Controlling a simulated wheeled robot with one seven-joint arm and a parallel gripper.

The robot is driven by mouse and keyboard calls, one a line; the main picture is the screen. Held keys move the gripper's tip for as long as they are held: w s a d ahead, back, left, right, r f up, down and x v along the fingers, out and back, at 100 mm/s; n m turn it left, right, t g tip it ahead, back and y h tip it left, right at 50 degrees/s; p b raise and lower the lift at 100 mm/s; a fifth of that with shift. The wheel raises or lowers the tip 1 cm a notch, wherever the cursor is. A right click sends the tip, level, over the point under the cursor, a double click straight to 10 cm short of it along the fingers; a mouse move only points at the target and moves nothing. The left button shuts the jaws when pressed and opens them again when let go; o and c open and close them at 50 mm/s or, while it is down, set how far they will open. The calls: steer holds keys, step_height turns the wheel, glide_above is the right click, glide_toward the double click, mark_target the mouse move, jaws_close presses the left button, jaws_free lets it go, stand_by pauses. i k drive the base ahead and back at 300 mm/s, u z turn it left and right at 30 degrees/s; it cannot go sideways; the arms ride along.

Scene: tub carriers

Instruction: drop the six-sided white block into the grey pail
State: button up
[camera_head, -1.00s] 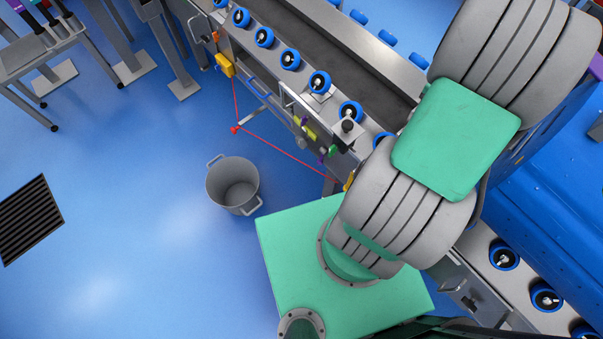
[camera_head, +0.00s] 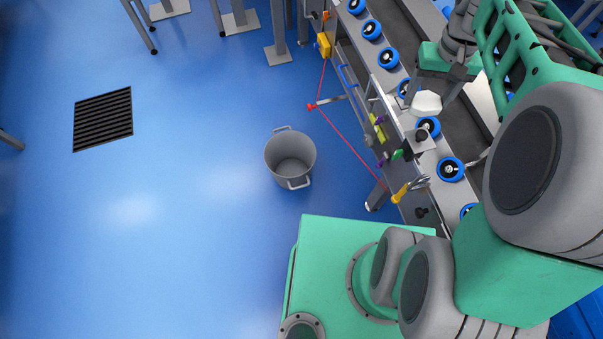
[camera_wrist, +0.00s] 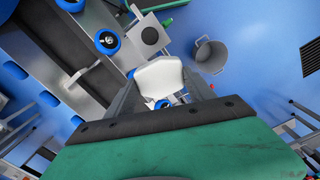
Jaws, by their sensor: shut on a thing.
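The white block (camera_head: 426,102) has flat, angled sides and is held above the edge of the conveyor in the head view. My gripper (camera_head: 425,90) is shut on it. In the wrist view the block (camera_wrist: 158,76) sits between the two dark fingers of my gripper (camera_wrist: 161,92). The grey pail (camera_head: 290,158) stands upright on the blue floor, left of the conveyor and apart from the block. Its inside looks empty. The pail also shows in the wrist view (camera_wrist: 209,56), beyond the block to the right.
The conveyor (camera_head: 392,85) runs diagonally, with blue-rimmed rollers (camera_head: 388,57) along its edge. A red cord (camera_head: 345,137) hangs along its near side, close to the pail. The floor left of the pail is clear, with a dark grate (camera_head: 103,118).

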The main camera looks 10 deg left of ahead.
mark_target(295, 173)
steer(key=k, duration=0.9)
steer(key=u, duration=1.05)
steer(key=i, duration=1.1)
steer(key=u, duration=0.75)
steer(key=i, duration=1.4)
steer(key=z, duration=0.6)
steer(key=i, duration=0.45)
steer(key=z, duration=0.2)
